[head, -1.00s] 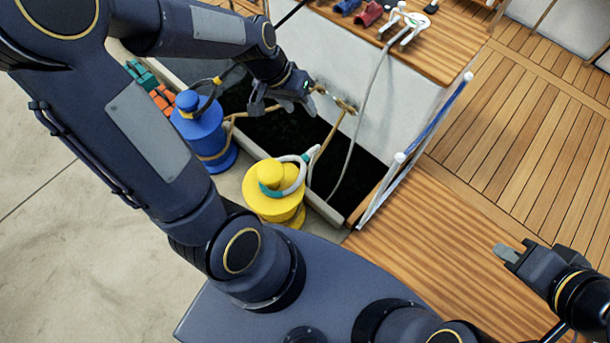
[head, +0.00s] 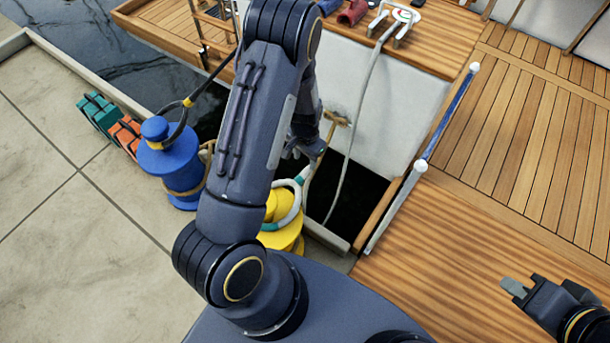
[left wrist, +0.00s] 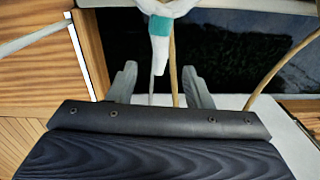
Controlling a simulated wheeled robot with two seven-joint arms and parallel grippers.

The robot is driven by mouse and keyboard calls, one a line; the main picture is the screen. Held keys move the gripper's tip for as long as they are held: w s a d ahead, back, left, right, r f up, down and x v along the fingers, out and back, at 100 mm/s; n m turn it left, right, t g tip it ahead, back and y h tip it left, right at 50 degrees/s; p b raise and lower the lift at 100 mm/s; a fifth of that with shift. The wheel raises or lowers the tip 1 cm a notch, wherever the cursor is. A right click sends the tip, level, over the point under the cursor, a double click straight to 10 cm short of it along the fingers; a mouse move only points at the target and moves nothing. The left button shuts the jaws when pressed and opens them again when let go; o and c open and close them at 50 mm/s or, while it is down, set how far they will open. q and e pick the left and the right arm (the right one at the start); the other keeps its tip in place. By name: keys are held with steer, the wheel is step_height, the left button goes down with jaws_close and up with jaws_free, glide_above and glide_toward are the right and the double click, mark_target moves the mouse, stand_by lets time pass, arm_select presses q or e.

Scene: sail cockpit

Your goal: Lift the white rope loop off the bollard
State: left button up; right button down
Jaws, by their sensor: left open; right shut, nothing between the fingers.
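The white rope loop (head: 294,197), with teal bands, lies around the neck of the yellow bollard (head: 287,236). My left arm covers much of the bollard and the loop's left side. My left gripper (head: 300,154) is open and empty, above and beyond the loop, partly hidden by my arm. In the left wrist view its fingers (left wrist: 160,88) are apart, and a white rope part with a teal band (left wrist: 160,25) shows ahead between them. I cannot tell how far off it is. My right gripper (head: 515,288) is shut and empty over the wooden deck.
A blue bollard (head: 178,165) with a dark line stands left of the yellow one. A tan rope (left wrist: 174,70) runs past the fingers. A rail with white ends (head: 440,125) borders the deck on the right. Dark water (head: 350,190) lies between quay and boat.

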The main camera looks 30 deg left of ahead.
mark_target(305, 171)
arm_select(q)
step_height(305, 171, down, 8)
steer(key=b, duration=0.5)
steer(key=shift+r, duration=0.25)
steer(key=shift+c, duration=0.4)
jaws_close()
steer(key=shift+r, duration=0.2)
steer(key=shift+r+p, duration=0.5)
steer(key=shift+s, duration=0.1)
